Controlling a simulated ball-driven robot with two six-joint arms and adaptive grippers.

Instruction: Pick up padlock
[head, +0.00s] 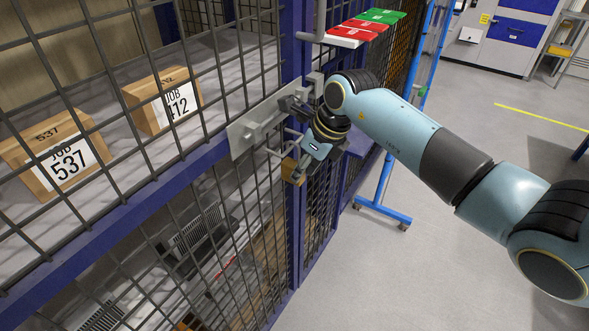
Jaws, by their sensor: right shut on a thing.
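The padlock (289,169) shows as a small brass-coloured body beside the blue post of the mesh cage, just below the latch. My right gripper (299,171) reaches it from the right and is shut on it. The gripper and fingers hide part of the padlock, and I cannot tell whether its shackle is still through the latch. The grey latch plate (243,133) with its bolt is on the mesh door, left of the gripper. My left gripper is not in view.
Behind the mesh, cardboard boxes marked 537 (57,157) and 412 (163,101) stand on a shelf. The blue cage post (295,50) is close to my right gripper. Red and green cards (362,27) are behind it. The grey floor (430,260) at right is open.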

